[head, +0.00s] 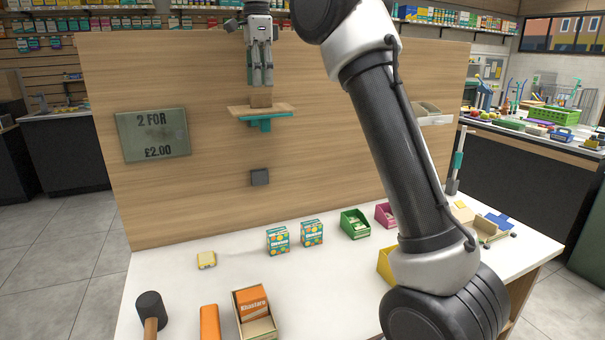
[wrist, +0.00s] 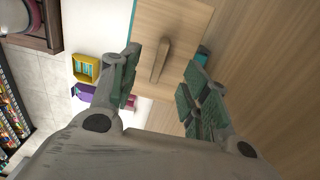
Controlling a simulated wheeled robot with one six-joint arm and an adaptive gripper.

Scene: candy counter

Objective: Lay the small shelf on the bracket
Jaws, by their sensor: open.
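The small shelf (head: 280,108) is a light wooden board with a raised wooden grip block (head: 261,100) on top. It lies on the teal bracket (head: 265,125) on the upright wood panel and looks level. Its left end reaches past the bracket. My gripper (head: 262,84) points down just above the grip block. In the wrist view my gripper (wrist: 158,90) has its fingers apart on either side of the block (wrist: 160,60), with gaps visible. The shelf (wrist: 182,28) fills the upper middle there, and a bit of teal bracket (wrist: 203,56) shows beside it.
The wood panel (head: 200,210) stands behind a white counter (head: 190,300). A price sign (head: 153,135) and a dark grey block (head: 259,177) are on the panel.

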